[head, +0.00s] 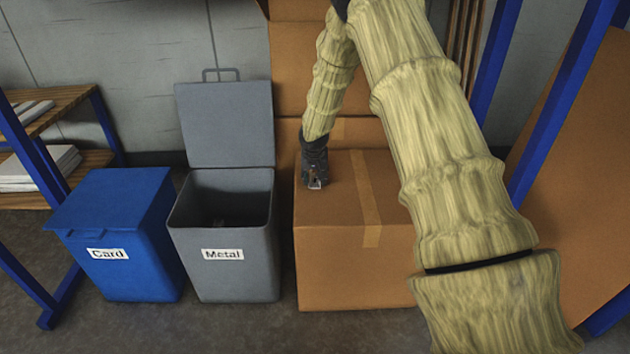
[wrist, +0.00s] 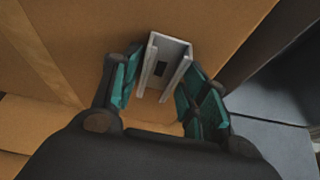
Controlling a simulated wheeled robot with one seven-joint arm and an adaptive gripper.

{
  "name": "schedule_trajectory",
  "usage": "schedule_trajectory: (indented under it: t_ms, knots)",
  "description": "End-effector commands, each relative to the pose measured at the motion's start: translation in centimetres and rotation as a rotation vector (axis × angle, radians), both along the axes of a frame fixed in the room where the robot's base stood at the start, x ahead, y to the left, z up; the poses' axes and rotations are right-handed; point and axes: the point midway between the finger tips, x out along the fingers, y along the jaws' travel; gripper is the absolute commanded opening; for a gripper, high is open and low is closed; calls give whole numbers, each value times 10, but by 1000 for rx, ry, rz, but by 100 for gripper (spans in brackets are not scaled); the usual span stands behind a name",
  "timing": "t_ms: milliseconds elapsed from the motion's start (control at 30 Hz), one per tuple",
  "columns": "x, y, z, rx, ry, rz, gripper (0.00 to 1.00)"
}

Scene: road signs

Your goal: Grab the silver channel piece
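The silver channel piece (wrist: 165,62) is a short U-shaped length of metal with a dark slot in it. In the wrist view it lies on top of the cardboard box (head: 340,195), between the fingers of my gripper (wrist: 153,95). The fingers have teal pads and stand apart, with a gap visible on both sides of the piece. In the head view my gripper (head: 314,184) points down at the left part of the box top, and only a small bit of the piece shows there.
Left of the box stands a grey bin labelled Metal (head: 222,254) with its lid up. A blue bin labelled Card (head: 115,245) is farther left with its lid shut. More cardboard boxes (head: 296,65) are stacked behind. Blue shelf posts (head: 497,75) stand at the right.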

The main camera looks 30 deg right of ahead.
Motion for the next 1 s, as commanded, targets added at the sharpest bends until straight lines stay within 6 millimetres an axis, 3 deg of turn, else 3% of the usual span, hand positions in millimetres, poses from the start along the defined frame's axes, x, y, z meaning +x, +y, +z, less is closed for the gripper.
schedule_trajectory:
  t_ms: [33, 133, 467, 767, 1000]
  knots:
    - [0, 0, 0, 0, 0, 0, 29]
    - [0, 0, 0, 0, 0, 0, 12]
    - [0, 0, 3, 0, 0, 0, 12]
    - [0, 0, 38, 0, -1, -1, 12]
    - [-33, 21, 41, -2, 4, 3, 12]
